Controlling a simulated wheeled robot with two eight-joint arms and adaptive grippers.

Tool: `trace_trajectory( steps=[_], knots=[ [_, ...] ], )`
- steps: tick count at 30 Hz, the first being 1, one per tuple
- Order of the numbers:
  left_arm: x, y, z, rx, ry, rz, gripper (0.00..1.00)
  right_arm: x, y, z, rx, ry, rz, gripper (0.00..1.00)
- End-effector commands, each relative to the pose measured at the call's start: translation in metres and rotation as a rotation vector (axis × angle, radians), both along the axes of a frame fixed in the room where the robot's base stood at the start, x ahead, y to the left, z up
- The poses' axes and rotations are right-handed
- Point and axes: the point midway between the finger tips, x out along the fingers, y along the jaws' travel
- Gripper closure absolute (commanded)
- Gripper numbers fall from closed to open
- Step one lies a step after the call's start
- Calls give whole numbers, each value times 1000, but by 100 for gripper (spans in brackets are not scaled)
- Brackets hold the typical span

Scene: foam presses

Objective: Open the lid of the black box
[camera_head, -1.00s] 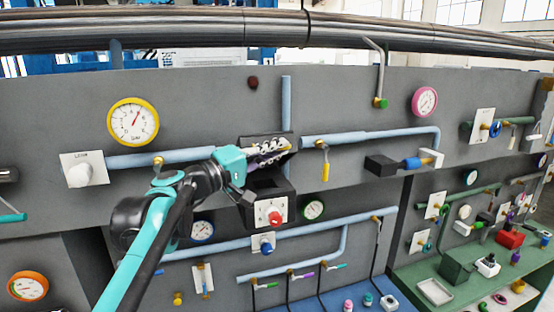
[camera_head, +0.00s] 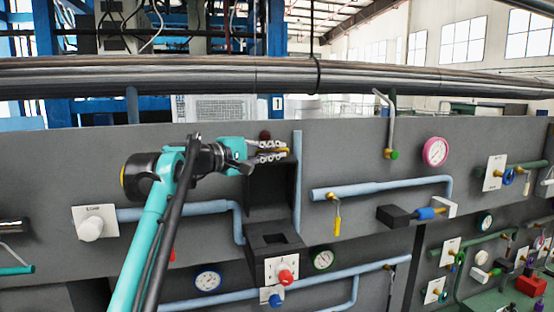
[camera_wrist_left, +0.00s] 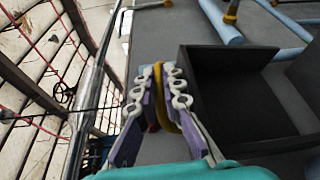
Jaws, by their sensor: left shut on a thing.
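The black box (camera_head: 262,268) is on the grey panel. It has a white plate with a red knob (camera_head: 286,275) on its front. Its black lid (camera_head: 270,192) stands raised, about upright, above the back of the box, and the top opening shows. In the wrist view the lid's hollow dark inside (camera_wrist_left: 235,95) is right of the fingers. My left gripper (camera_head: 272,150) is at the lid's upper edge. Its fingers (camera_wrist_left: 165,95) are shut on a yellow piece, which looks like the lid's handle. My right gripper is not in view.
Blue pipes (camera_head: 180,211) cross the panel left of the box, and a vertical pipe (camera_head: 297,180) stands close right of the lid. A dark red knob (camera_head: 265,135) is just behind my left gripper. A long pipe bundle (camera_head: 200,85) runs above the panel.

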Motion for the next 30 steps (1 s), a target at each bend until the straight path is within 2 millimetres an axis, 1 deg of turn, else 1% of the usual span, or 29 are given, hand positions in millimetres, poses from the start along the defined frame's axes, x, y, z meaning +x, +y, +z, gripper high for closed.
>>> trace_trajectory(
  steps=[7, 20, 21, 22, 30],
  knots=[
    [8, 3, 4, 1, -2, 3, 100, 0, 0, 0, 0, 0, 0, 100],
    [9, 3, 5, 1, -3, 3, 100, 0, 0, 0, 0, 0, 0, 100],
    [9, 3, 5, 1, -3, 3, 84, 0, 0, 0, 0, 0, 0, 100],
    [9, 3, 5, 1, -3, 3, 83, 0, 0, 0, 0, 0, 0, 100],
    [8, 4, 5, 1, -3, 2, 83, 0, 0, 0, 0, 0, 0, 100]
  ],
)
